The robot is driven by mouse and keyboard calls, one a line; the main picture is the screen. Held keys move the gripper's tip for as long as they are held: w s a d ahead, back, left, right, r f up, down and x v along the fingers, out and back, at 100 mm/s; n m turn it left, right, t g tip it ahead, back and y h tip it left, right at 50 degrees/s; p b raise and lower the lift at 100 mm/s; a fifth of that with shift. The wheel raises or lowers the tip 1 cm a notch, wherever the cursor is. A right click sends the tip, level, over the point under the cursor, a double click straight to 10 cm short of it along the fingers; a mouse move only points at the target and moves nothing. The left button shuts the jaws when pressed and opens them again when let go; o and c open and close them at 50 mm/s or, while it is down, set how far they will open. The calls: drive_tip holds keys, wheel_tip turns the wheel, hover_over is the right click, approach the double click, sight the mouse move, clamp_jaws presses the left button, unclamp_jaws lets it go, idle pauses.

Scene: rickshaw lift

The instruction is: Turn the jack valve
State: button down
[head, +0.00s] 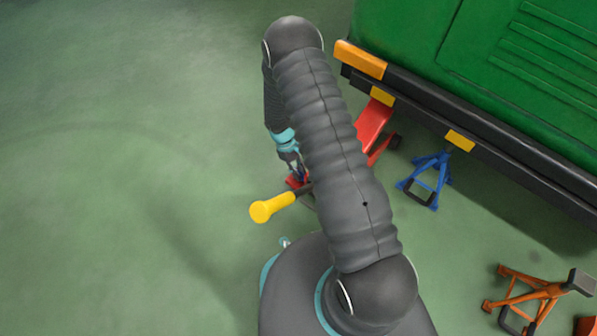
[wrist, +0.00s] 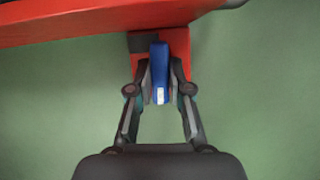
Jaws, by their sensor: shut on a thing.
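The red floor jack (head: 372,124) reaches under the green vehicle, partly hidden behind my arm in the head view. Its handle with a yellow grip (head: 264,210) points left. In the wrist view, the blue jack valve (wrist: 160,72) with a white mark stands at the end of a red part of the jack (wrist: 90,18). My gripper (wrist: 160,80) is shut on the blue valve, one finger on each side of it. In the head view, my gripper (head: 296,171) is low by the base of the handle, and the valve is hard to make out there.
The green vehicle (head: 480,45) with a dark bumper edge and yellow patches fills the upper right. A blue jack stand (head: 431,178) stands under its edge. An orange stand (head: 530,295) is at the lower right. The green floor on the left is clear.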

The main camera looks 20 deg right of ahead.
drive_tip(key=c, duration=1.1)
unclamp_jaws()
drive_tip(key=shift+s+a, duration=0.2)
drive_tip(key=shift+a, duration=0.2)
drive_tip(key=v, duration=1.2)
drive_tip(key=shift+d, duration=0.1)
drive_tip(key=s+d+r+m+t+y+p, duration=0.1)
drive_tip(key=s+r+m+t+p, duration=0.1)
drive_tip(key=s+r, duration=0.7)
drive_tip(key=s+d+r+m+t+p, duration=0.1)
drive_tip(key=s+r+t+p, duration=0.3)
drive_tip(key=r, duration=1.9)
drive_tip(key=s+d+r+m+t+y+p, duration=0.1)
drive_tip(key=s+r+m+t+p, duration=0.2)
drive_tip(key=s+r, duration=1.1)
wheel_tip(320, 180, up, 3)
drive_tip(key=shift+f+m+y, duration=0.15)
drive_tip(key=shift+m+y, duration=0.15)
